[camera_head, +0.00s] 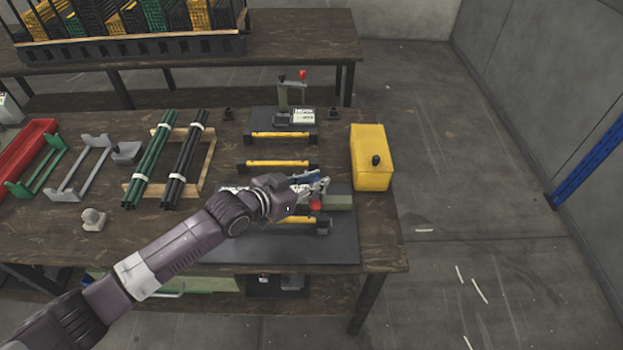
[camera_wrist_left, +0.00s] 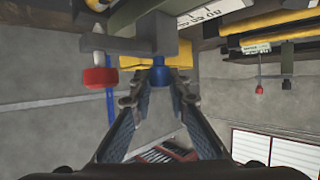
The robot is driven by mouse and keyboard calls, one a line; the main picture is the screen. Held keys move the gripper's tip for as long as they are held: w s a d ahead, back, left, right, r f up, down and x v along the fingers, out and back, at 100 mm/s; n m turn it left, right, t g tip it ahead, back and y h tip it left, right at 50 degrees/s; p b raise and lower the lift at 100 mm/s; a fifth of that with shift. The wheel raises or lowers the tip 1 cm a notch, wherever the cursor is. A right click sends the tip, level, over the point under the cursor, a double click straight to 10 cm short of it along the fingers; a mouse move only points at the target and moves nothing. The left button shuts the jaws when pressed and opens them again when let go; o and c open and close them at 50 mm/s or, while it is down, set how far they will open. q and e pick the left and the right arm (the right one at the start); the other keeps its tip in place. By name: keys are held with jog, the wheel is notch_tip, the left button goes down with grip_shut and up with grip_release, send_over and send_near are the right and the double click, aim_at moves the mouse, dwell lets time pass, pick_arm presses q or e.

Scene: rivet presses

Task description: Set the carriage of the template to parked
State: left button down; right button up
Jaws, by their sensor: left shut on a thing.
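My left gripper (camera_head: 318,186) reaches over the front part of the press fixture on the table. In the left wrist view its fingertips (camera_wrist_left: 158,82) are shut on a blue knob (camera_wrist_left: 158,70). The knob joins a grey block (camera_wrist_left: 158,34), which looks like the carriage, beside a white strip with dark marks (camera_wrist_left: 215,10). A red knob (camera_wrist_left: 99,78) hangs from the same grey part; the red knob (camera_head: 316,205) also shows in the head view just below the gripper. The gripper hides part of the template and carriage in the head view. My right gripper is not in view.
Yellow bars (camera_head: 280,163) lie across the fixture. A yellow box (camera_head: 371,158) with a black knob stands close on the right. A small press with a red-tipped lever (camera_head: 302,76) stands behind. Green and black rod bundles (camera_head: 183,160) rest on a wooden frame at left.

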pick_arm(q)
jog(key=d, duration=0.6)
jog(key=shift+d+p, duration=0.25)
jog(key=shift+p, duration=0.1)
jog(key=c, duration=1.8)
grip_release()
jog(key=shift+d, duration=0.15)
jog(key=shift+s+a+r, duration=0.15)
jog(key=shift+s+a, duration=0.2)
jog(key=shift+a, duration=0.15)
jog(key=v, duration=1.1)
jog(key=shift+d+r, duration=0.1)
jog(key=shift+d, duration=0.05)
